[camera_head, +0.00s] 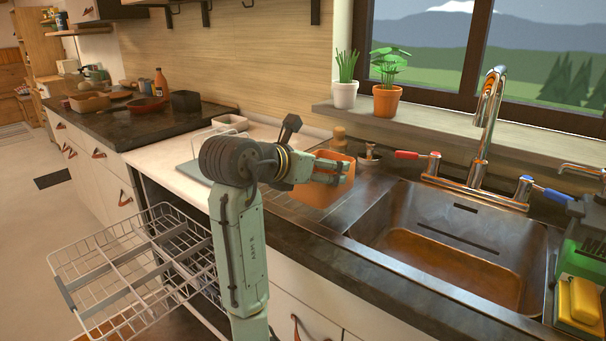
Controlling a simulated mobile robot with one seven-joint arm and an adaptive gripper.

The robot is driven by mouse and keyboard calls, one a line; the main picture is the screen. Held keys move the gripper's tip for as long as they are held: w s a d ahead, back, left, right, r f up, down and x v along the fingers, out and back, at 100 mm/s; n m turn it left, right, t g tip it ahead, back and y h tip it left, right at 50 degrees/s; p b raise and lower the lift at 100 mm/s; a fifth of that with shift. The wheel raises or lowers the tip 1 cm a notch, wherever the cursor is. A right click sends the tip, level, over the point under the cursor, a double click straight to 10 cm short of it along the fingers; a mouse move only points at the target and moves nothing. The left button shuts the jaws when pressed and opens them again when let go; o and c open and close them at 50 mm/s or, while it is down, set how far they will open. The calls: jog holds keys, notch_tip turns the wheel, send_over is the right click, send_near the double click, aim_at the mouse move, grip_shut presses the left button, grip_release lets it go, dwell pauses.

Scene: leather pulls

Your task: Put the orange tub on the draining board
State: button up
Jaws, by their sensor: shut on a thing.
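The orange tub (322,192) is at the centre, just left of the sink, and looks upright. My gripper (333,168) is shut on the tub at its upper part, with the fingers partly covering it. The metal draining board (345,212) is the strip beside the sink basin, and the tub is over its left part. I cannot tell whether the tub's base touches the board, as my arm and the tub hide that spot.
The sink basin (450,245) and tall tap (487,125) are on the right. A wooden-topped jar (339,136) stands behind the tub. Potted plants line the sill (440,115). An open dishwasher rack (130,270) juts out at lower left. A yellow sponge (582,300) is far right.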

jog(key=w+f+p, duration=0.1)
jog(key=w, duration=0.3)
jog(key=w+f+p, duration=0.1)
jog(key=w, duration=0.4)
jog(key=w+f+p, duration=0.1)
jog(key=w+f, duration=0.1)
jog(key=w, duration=0.3)
jog(key=shift+w+a, duration=0.2)
jog(key=shift+a, duration=0.1)
jog(key=shift+d+f, duration=0.1)
jog(key=shift+f, duration=0.3)
jog(key=shift+f, duration=0.1)
jog(key=o, duration=1.2)
jog(key=shift+o, duration=0.2)
